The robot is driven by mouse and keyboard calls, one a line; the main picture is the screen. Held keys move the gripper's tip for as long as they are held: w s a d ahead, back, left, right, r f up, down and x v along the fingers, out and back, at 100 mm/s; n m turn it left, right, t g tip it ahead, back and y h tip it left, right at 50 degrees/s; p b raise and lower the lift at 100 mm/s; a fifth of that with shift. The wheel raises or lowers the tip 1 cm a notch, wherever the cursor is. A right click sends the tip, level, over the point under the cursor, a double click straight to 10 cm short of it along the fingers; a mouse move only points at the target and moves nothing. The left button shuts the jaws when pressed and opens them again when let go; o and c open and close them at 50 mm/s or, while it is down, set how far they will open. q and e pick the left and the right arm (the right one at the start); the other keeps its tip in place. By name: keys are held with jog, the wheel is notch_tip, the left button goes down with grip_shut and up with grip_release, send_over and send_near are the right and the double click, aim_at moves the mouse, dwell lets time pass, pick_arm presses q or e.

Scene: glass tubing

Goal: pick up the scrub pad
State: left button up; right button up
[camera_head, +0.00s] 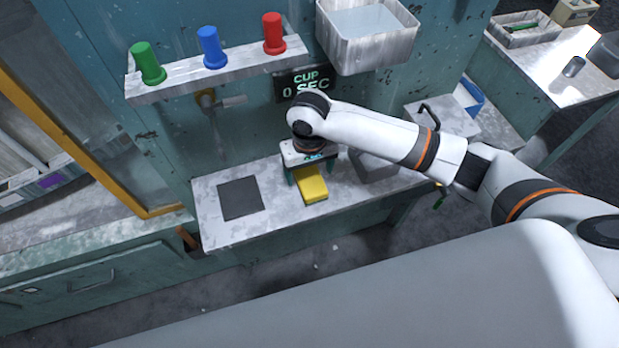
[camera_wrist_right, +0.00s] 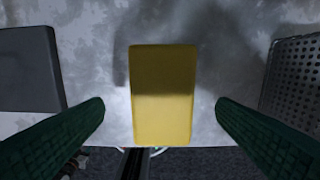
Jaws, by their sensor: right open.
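The scrub pad (camera_head: 312,184) is a yellow block lying flat on the grey metal shelf. In the right wrist view the pad (camera_wrist_right: 162,95) lies in the middle, its near part lit and its middle in shadow. My right gripper (camera_head: 310,180) is over the pad, pointing down. In the right wrist view its two green fingers stand open, one on each side of the pad, with a gap on both sides. The fingertips' height above the shelf is hard to tell. My left gripper is not in view.
A dark square mat (camera_head: 239,198) lies on the shelf (camera_head: 285,219) left of the pad. A perforated metal tray (camera_wrist_right: 294,75) lies to its right. Green, blue and red pegs stand on a ledge above, beside a wall-mounted basin (camera_head: 367,52). The shelf's front edge is close to the pad.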

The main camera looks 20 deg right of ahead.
aim_at(311, 180)
notch_tip(311, 180, down, 4)
jog(key=shift+d+r+p, duration=0.1)
jog(key=shift+p, duration=0.35)
jog(key=shift+f, duration=0.25)
jog(key=c, duration=1.1)
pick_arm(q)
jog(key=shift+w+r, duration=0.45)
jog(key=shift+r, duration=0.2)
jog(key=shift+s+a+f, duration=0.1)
